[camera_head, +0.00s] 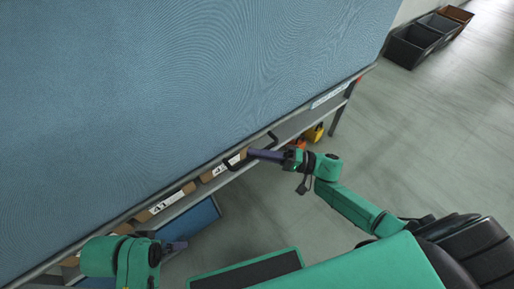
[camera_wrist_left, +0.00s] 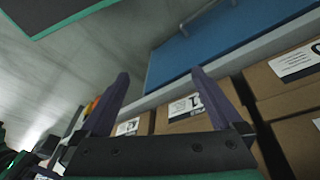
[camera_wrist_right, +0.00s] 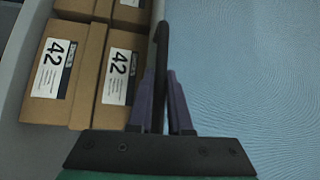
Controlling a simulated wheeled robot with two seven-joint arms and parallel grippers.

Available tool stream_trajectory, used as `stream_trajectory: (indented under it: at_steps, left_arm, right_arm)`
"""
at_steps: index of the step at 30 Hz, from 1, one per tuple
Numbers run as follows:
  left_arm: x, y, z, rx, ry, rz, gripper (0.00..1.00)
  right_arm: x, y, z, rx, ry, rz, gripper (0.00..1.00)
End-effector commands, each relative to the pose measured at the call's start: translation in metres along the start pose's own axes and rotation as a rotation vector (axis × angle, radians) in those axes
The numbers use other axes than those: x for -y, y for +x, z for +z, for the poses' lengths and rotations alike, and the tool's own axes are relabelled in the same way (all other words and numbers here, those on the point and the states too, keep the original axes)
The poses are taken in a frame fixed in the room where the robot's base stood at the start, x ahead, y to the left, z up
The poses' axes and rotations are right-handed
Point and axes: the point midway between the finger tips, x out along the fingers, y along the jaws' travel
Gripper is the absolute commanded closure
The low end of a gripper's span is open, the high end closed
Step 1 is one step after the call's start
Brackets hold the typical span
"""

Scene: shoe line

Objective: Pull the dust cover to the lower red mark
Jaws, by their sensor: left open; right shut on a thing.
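The dust cover (camera_head: 190,90) is a large blue textured sheet, hanging in front of the rack, with a grey bar (camera_head: 345,84) along its lower edge. A black handle (camera_head: 233,160) is on that edge, and my right gripper (camera_head: 252,153) is shut on it. In the right wrist view the dark handle (camera_wrist_right: 161,45) stands between the fingers, beside the cover (camera_wrist_right: 245,70). My left gripper (camera_head: 180,244) is open and empty, low at the left below the shelf edge. A small reddish patch (camera_head: 357,79) shows on the rack's right post; I cannot tell which mark it is.
Shoe boxes with number labels (camera_head: 166,201) line the shelf below the cover's edge; more boxes show in the right wrist view (camera_wrist_right: 52,75). A blue panel (camera_head: 190,226) lies low under the shelf. Bins (camera_head: 415,43) stand at the back right.

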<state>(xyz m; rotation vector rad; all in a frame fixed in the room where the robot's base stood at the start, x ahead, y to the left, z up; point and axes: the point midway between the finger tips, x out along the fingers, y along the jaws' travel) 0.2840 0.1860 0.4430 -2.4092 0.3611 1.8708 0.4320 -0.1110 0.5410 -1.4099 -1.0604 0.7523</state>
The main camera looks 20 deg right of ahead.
Motion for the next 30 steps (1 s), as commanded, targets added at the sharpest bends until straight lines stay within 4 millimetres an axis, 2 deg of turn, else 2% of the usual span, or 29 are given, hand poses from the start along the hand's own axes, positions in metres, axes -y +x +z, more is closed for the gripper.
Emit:
stream_trajectory:
  at_steps: [1, 6, 12, 19, 30]
  left_arm:
    - [-0.006, 0.019, -0.004, -0.05, 0.012, 0.019, 0.0]
    - [-0.038, 0.061, -0.029, -0.27, 0.036, 0.106, 0.0]
    - [-0.076, 0.093, -0.045, -0.529, 0.021, 0.214, 0.0]
    - [-0.099, 0.101, -0.049, -0.726, -0.022, 0.288, 0.0]
    - [-0.103, 0.101, -0.05, -0.782, -0.039, 0.305, 0.0]
  right_arm:
    - [-0.015, -0.003, 0.002, -0.001, 0.002, 0.004, 1.0]
    - [-0.044, -0.007, 0.006, -0.002, 0.003, 0.005, 1.0]
    - [-0.075, -0.011, 0.01, -0.001, 0.001, 0.005, 1.0]
    - [-0.095, -0.014, 0.012, -0.002, 0.001, 0.005, 1.0]
    - [-0.1, -0.015, 0.013, -0.002, 0.002, 0.004, 1.0]
